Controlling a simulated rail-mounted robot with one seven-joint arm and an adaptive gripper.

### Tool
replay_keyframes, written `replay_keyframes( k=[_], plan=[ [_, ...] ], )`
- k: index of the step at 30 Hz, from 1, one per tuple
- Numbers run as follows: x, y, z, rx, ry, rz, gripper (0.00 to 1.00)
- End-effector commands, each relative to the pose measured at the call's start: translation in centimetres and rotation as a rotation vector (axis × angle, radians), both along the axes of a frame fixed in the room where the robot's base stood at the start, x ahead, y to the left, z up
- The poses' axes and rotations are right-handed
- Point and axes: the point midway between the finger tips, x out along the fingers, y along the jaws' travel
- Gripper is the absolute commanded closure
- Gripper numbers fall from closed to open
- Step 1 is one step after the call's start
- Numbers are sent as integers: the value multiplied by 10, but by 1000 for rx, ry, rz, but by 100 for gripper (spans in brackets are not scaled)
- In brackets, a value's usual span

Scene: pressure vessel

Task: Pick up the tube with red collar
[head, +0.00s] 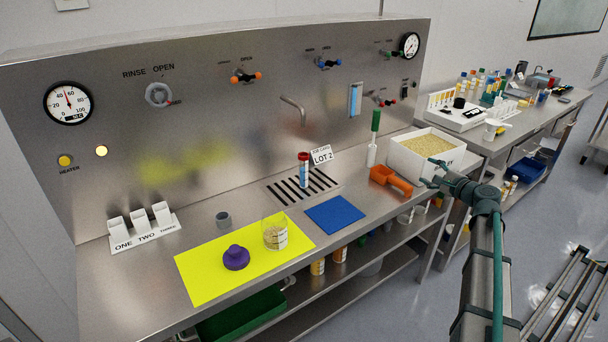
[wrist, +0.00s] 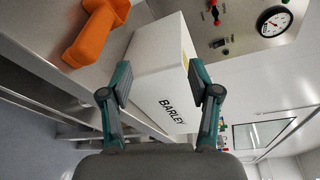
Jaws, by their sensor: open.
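The tube with the red collar (head: 304,170) stands upright on the slotted drain (head: 322,190) of the steel bench, in the head view. It has a red top and a blue and white body. A LOT 2 card (head: 321,156) is beside it at its right. My gripper (head: 434,175) is well to the right of the tube, by the white barley box (head: 408,166). In the wrist view my gripper (wrist: 160,72) is open, with the BARLEY box (wrist: 165,100) in front of its spread fingers. The tube is not in the wrist view.
A blue mat (head: 335,214) is in front of the drain. A yellow mat (head: 205,280) holds a beaker (head: 275,232) and a purple object (head: 236,258). A steel panel with valves rises behind.

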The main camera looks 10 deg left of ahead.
Motion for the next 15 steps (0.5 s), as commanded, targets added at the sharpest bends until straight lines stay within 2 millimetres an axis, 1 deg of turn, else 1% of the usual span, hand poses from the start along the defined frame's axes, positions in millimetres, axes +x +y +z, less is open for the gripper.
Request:
replay_keyframes(
  k=[1, 2, 3, 5, 6, 8, 9, 11, 12, 15],
  plan=[
    [4, 22, 4, 86, 15, 16, 38],
    [5, 35, 7, 139, 31, 25, 38],
    [5, 54, 8, 209, 57, 41, 38],
    [4, 85, 7, 312, 107, 69, 38],
    [3, 108, 4, 383, 147, 90, 38],
    [-1, 144, -2, 489, 216, 124, 38],
    [-5, 168, -6, 558, 268, 147, 38],
    [-12, 204, -13, 658, 350, 181, 38],
    [-17, 227, -17, 718, 404, 202, 38],
    [-29, 272, -26, 844, 526, 241, 38]
  ],
)
